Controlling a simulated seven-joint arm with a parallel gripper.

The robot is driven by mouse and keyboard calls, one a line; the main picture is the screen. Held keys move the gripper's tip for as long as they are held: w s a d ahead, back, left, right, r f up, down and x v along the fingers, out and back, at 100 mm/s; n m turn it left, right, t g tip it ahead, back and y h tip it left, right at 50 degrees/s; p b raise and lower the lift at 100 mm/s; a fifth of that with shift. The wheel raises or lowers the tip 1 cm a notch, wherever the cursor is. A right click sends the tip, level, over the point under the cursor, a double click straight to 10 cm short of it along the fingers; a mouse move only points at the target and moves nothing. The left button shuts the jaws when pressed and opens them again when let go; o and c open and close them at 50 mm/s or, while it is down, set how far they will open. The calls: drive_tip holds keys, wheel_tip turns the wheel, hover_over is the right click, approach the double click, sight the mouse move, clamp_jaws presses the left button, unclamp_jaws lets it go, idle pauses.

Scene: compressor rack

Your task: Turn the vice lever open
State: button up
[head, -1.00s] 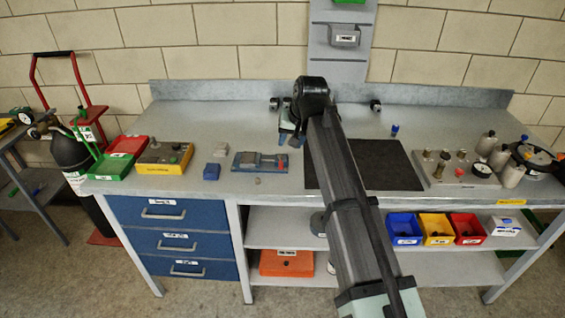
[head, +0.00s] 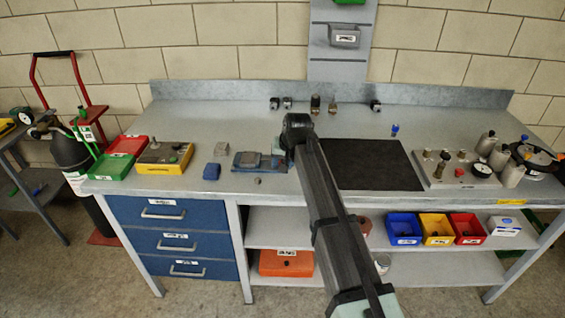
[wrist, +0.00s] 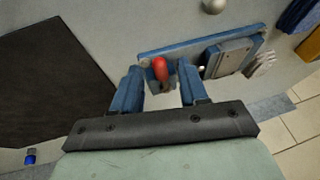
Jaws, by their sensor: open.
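The blue vice (head: 247,161) with its grey jaw block lies on the bench, left of the black mat. It also shows at the upper right of the wrist view (wrist: 222,57). Its red lever (wrist: 161,68) stands at the vice's near end in the wrist view. My gripper (wrist: 159,80) is open, with one blue finger on each side of the red lever. I cannot tell whether either finger touches it. In the head view my wrist covers the lever and most of my gripper.
The black mat (head: 372,165) is bare. A small round piece (wrist: 214,5) lies close to the vice.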

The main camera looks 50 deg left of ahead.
drive_tip(key=shift+a+f, duration=0.1)
drive_tip(key=shift+f, duration=0.05)
clamp_jaws()
idle(0.4)
